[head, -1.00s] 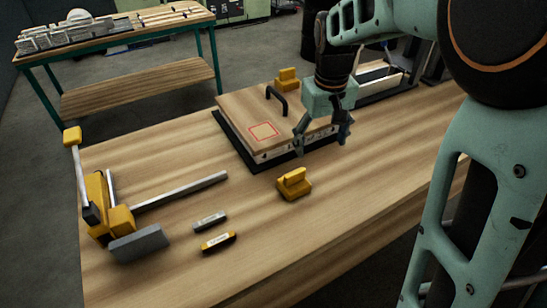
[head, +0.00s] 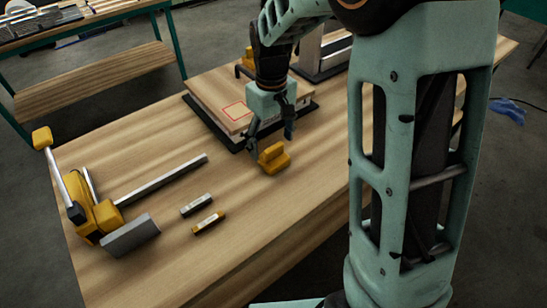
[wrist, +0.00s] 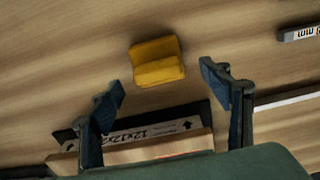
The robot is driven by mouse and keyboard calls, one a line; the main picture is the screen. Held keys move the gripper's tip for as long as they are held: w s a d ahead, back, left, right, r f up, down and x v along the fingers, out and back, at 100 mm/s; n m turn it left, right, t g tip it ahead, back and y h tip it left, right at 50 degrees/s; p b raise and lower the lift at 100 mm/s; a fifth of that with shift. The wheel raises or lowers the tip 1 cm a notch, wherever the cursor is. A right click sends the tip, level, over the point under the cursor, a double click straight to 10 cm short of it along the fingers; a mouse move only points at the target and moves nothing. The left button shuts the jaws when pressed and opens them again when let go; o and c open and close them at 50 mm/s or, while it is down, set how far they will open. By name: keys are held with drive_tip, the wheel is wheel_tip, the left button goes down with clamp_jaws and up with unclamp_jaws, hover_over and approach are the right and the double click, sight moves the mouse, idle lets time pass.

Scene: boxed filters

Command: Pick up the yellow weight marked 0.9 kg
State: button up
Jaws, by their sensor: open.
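A yellow stepped block (head: 274,158) sits on the wooden bench in front of the boxed stack. No 0.9 kg mark can be read on it. It also shows in the wrist view (wrist: 157,62), a little beyond the fingertips and roughly centred between them. My gripper (head: 270,138) is open and empty, just above and behind the block, apart from it. In the wrist view its two fingers (wrist: 164,82) stand wide. A second yellow block (head: 250,56) is at the back of the stack, partly hidden by my arm.
The stack (head: 205,94) has a wooden top with a red square, on a black base. A grey bar (head: 196,205) and a labelled yellow bar (head: 208,223) lie left of the block. A yellow clamp-like tool (head: 95,216) stands at left. The bench front (head: 290,200) is clear.

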sight(274, 146)
drive_tip(key=f, duration=0.4)
drive_tip(key=shift+s+d+f, duration=0.15)
drive_tip(key=shift+d+f, duration=0.05)
drive_tip(key=shift+f, duration=0.05)
drive_tip(key=shift+c, duration=0.3)
drive_tip(key=shift+r, duration=0.1)
clamp_jaws()
